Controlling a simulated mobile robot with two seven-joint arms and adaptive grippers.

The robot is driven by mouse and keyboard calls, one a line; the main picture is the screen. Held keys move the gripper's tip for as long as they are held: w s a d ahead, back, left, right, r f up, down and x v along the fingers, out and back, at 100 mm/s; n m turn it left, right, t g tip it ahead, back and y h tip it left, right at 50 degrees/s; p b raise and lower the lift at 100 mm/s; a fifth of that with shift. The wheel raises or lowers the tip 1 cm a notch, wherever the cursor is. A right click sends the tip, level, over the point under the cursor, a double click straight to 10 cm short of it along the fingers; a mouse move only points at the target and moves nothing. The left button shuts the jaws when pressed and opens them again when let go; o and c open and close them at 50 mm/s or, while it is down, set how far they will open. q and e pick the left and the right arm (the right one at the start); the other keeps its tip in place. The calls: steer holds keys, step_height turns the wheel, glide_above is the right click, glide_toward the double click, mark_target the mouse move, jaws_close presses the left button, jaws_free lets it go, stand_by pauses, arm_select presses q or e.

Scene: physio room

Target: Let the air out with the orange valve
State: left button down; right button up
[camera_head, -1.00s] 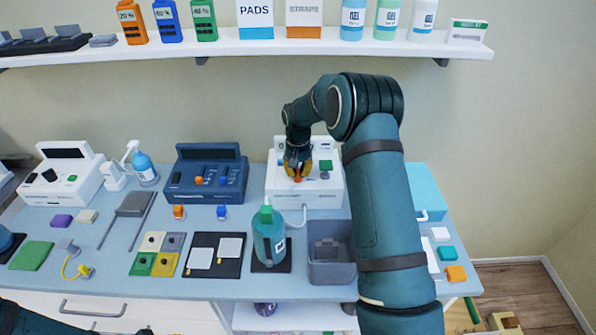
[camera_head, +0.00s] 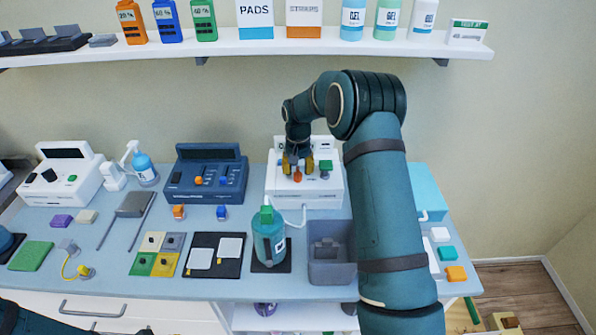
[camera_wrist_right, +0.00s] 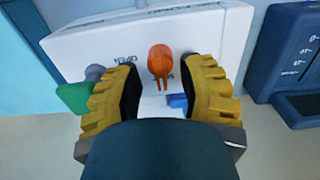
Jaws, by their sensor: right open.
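The orange valve (camera_head: 298,176) is on the front of a white machine (camera_head: 322,194) on the bench. In the right wrist view the valve (camera_wrist_right: 160,62) stands between and just beyond the two yellow fingers, with visible gaps on both sides. My right gripper (camera_head: 297,165) is open and empty at the machine's front; it also shows in the right wrist view (camera_wrist_right: 160,95). Part of the lettering "OPEN" is readable beside the valve. A green knob (camera_wrist_right: 76,97) and a blue part (camera_wrist_right: 178,101) are close to the fingers. My left gripper is not clearly visible.
A blue machine (camera_head: 205,187) stands to the left. A teal bottle (camera_head: 268,240) and a grey bin (camera_head: 331,270) stand in front of the white machine. A white shelf (camera_head: 250,50) with boxes and bottles runs above.

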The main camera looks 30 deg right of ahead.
mark_target(298, 171)
step_height(298, 171, up, 11)
stand_by(0.3)
steer(key=shift+f, duration=0.15)
stand_by(0.4)
